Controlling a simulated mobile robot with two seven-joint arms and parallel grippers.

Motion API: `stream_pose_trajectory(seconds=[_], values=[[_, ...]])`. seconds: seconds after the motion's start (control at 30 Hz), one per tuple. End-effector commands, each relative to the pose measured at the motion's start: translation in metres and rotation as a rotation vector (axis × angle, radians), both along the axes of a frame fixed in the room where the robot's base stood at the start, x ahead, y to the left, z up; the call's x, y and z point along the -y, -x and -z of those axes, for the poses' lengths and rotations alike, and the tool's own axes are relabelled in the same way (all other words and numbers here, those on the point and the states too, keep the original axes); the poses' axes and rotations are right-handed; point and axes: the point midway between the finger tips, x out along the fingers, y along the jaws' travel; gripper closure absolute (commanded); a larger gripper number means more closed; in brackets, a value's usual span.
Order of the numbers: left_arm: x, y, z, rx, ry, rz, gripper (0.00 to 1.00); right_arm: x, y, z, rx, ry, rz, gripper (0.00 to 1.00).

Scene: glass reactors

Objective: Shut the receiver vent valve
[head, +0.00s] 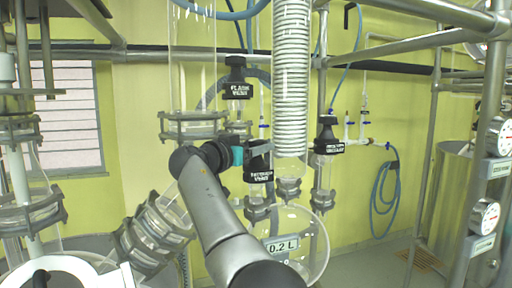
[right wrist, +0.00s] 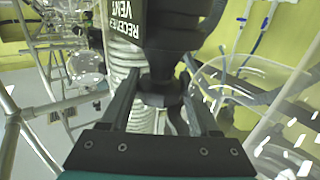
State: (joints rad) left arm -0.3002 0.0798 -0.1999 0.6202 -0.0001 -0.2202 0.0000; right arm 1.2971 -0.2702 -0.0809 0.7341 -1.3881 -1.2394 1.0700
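My right gripper (head: 246,150), with a teal part showing, is at the valve's left side. In the right wrist view the fingers of my right gripper (right wrist: 160,92) stand apart on both sides of the stem. Contact cannot be told. My left gripper is not in view.
The flask vent valve (head: 236,75) stands just behind and above. Another black-capped valve (head: 327,136) is to the right. A glass coil condenser (head: 291,75) hangs close by. A round receiver flask (head: 300,240) marked 0.2 L sits below. Metal frame pipes surround the glassware.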

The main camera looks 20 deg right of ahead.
Motion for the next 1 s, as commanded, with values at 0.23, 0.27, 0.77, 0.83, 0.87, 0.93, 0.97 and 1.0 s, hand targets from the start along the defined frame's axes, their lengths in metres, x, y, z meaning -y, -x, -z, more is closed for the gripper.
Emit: stream_pose_trajectory(seconds=[0.23,0.27,0.77,0.83,0.87,0.93,0.97,1.0], values=[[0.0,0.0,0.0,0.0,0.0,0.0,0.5,0.0,0.0,0.001,-0.001,-0.001,0.0,0.26],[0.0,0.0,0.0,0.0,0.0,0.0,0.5,0.0,0.0,0.0,-0.001,-0.001,0.0,0.26],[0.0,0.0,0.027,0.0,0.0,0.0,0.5,-0.049,0.036,0.005,0.002,-0.004,-0.005,0.26],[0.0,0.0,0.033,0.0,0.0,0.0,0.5,-0.063,0.047,0.005,0.003,-0.003,-0.005,0.26],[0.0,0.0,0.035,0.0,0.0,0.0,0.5,-0.069,0.052,0.004,0.003,-0.002,-0.005,0.26],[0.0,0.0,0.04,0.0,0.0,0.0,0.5,-0.082,0.063,0.003,0.002,0.0,-0.003,0.26],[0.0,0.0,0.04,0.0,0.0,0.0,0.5,-0.086,0.066,0.003,0.003,0.0,-0.002,0.26],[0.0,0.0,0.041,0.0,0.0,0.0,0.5,-0.09,0.07,0.002,0.002,0.001,-0.001,0.26]])
